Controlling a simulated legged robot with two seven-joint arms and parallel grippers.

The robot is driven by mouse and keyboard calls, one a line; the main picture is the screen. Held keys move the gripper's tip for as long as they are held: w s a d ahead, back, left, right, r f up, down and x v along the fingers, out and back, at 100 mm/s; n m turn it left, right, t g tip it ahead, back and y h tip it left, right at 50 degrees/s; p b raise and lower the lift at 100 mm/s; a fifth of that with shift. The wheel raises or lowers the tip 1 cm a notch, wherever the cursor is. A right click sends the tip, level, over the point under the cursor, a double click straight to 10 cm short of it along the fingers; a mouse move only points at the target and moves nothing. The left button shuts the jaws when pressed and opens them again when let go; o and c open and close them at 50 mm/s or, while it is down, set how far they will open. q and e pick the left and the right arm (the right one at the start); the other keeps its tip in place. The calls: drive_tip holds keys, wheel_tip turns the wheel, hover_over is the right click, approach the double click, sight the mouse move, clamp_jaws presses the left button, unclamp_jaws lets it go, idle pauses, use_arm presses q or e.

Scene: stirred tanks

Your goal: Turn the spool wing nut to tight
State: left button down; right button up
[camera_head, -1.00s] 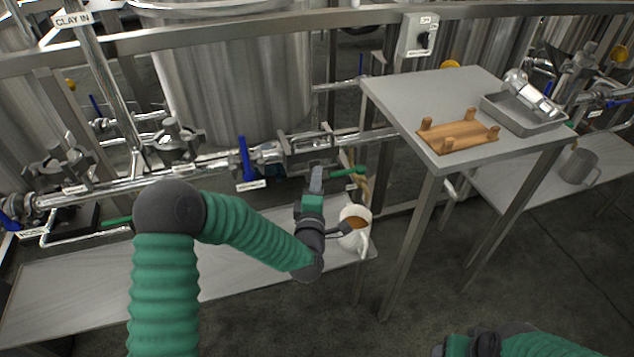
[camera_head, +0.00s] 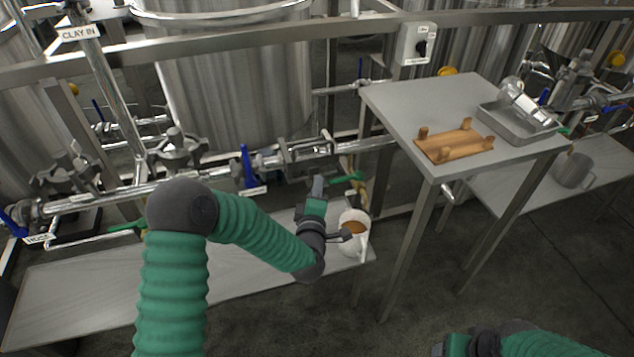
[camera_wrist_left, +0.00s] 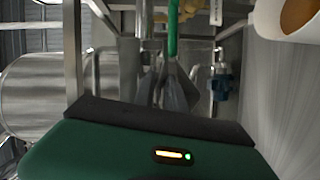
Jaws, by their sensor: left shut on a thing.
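My left gripper (camera_head: 318,188) is at the lower pipework, left of a white mug. The green handle also shows in the head view (camera_head: 347,178), just right of the fingertips. A spool-like pipe section (camera_head: 305,150) with clamps lies behind the gripper. I cannot make out the wing nut for certain; the fingers and shiny fittings crowd that spot. My right arm (camera_head: 510,340) shows at the bottom edge; its fingertips cannot be made out.
The white mug (camera_head: 352,240) with brown contents stands on the low bench (camera_head: 90,290), close to my left wrist. A blue valve handle (camera_head: 247,166) rises left of the gripper. The taller table (camera_head: 400,95) holds a wooden rack (camera_head: 455,147) and a metal tray (camera_head: 505,122).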

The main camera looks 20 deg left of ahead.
use_arm(q)
drive_tip(key=m+g+y+p, duration=0.1)
drive_tip(key=m+g+p, duration=0.1)
drive_tip(key=p, duration=0.3)
drive_tip(key=m+g+y+p, duration=0.1)
drive_tip(key=m+p, duration=0.4)
drive_tip(key=p, duration=0.1)
drive_tip(key=m+g+y+p, duration=0.1)
drive_tip(key=m+g+p, duration=0.1)
drive_tip(key=m+p, duration=0.2)
drive_tip(key=shift+d+g+y+p, duration=0.3)
drive_tip(key=shift+p, duration=0.65)
drive_tip(key=c, duration=1.4)
unclamp_jaws()
drive_tip(key=shift+w, duration=0.15)
drive_tip(key=shift+r, duration=0.1)
drive_tip(key=shift+r, duration=0.1)
